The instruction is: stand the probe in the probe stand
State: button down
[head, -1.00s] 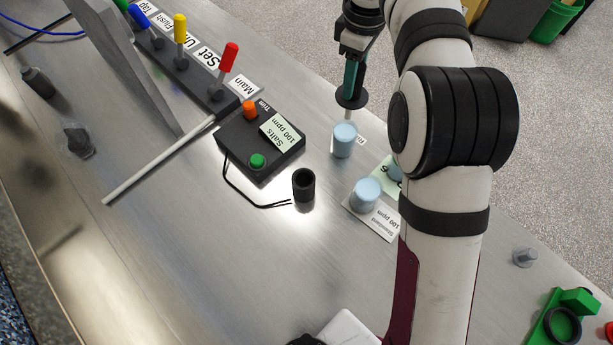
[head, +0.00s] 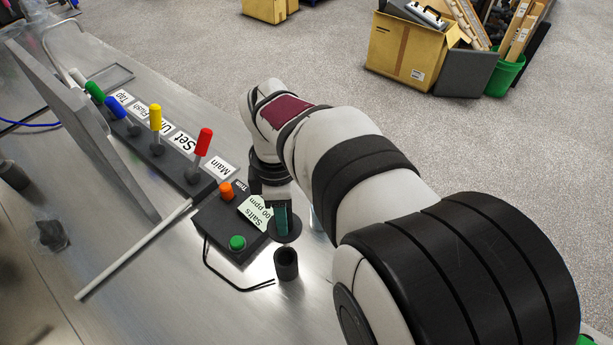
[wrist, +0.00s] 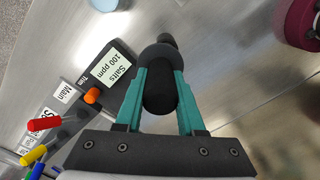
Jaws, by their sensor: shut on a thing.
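My gripper (head: 281,216) has its teal fingers shut on the dark probe. In the head view the probe's black collar (head: 285,233) shows just below the fingers. In the wrist view the probe's rounded black body (wrist: 160,92) sits between the fingers (wrist: 160,95). The probe stand (head: 286,264) is a short black open cup upright on the bench, just below the collar in the head view. In the wrist view a dark piece, likely the stand (wrist: 167,40), shows just past the collar. The probe's lower shaft is hidden, so I cannot tell whether its tip is over the cup.
The black meter box (head: 226,222) with orange and green knobs stands close left of the gripper, its cable looping toward the stand. A bank of coloured levers (head: 157,145) lies further left. My arm hides the bench on the right. A pale blue beaker (head: 316,220) barely shows.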

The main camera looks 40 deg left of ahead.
jog(key=shift+s+d+f, duration=0.2)
jog(key=shift+s+f, duration=0.05)
jog(key=shift+s, duration=0.35)
jog(key=shift+s+f, duration=0.1)
jog(key=shift+f, duration=0.2)
notch_tip(320, 180, down, 8)
jog(key=shift+f, duration=0.15)
jog(key=shift+f, duration=0.25)
jog(key=shift+c, duration=2.2)
grip_release()
